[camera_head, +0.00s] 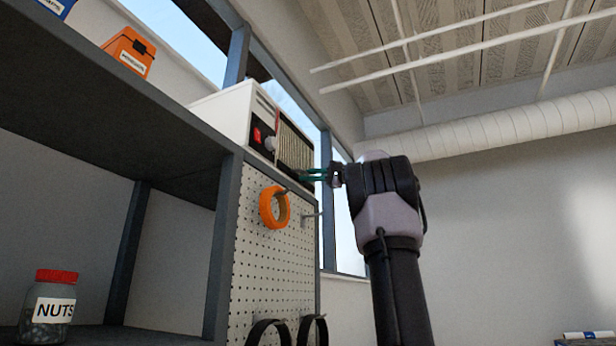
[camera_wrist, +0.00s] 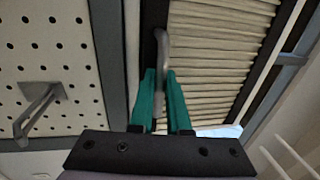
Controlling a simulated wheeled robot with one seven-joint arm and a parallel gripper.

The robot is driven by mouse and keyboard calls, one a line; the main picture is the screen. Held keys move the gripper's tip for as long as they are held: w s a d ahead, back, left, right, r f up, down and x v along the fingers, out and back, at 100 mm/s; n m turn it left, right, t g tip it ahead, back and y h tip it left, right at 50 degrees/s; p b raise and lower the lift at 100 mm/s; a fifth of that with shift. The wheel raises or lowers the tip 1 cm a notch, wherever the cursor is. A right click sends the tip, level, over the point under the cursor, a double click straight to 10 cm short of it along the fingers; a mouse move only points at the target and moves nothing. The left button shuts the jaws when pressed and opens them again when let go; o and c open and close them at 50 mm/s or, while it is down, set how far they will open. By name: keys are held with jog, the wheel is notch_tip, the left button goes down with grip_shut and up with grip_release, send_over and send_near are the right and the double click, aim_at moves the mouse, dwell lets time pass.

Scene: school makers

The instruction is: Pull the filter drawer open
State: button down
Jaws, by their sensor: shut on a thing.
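The filter unit is a white box (camera_head: 233,108) with a pleated filter (camera_head: 294,146) on its right face, high on top of the shelf. In the wrist view the cream pleated filter (camera_wrist: 218,60) fills the upper right, inside a dark frame. A grey bar handle (camera_wrist: 161,50) stands in front of the frame's edge. My gripper (camera_head: 306,175) reaches in from the right at the unit's lower front. In the wrist view its teal fingers (camera_wrist: 161,85) are shut on the handle, one on each side. The head view hides the handle behind the fingers.
A pegboard (camera_head: 262,240) with pegs, an orange tape roll (camera_head: 267,207) and black loops (camera_head: 314,328) is below the unit. A nuts jar (camera_head: 55,283) and an orange box (camera_head: 131,50) stand on the shelves. The space right of my arm looks free.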

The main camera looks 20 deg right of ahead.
jog(key=v, duration=0.3)
jog(key=r+v, duration=0.1)
jog(key=shift+s+d+f, duration=0.15)
jog(key=shift+s+d, duration=0.15)
jog(key=shift+s, duration=0.05)
jog(key=c, duration=0.9)
grip_release()
jog(key=v, duration=1)
jog(key=shift+s+d, duration=0.25)
jog(key=shift+s, duration=0.05)
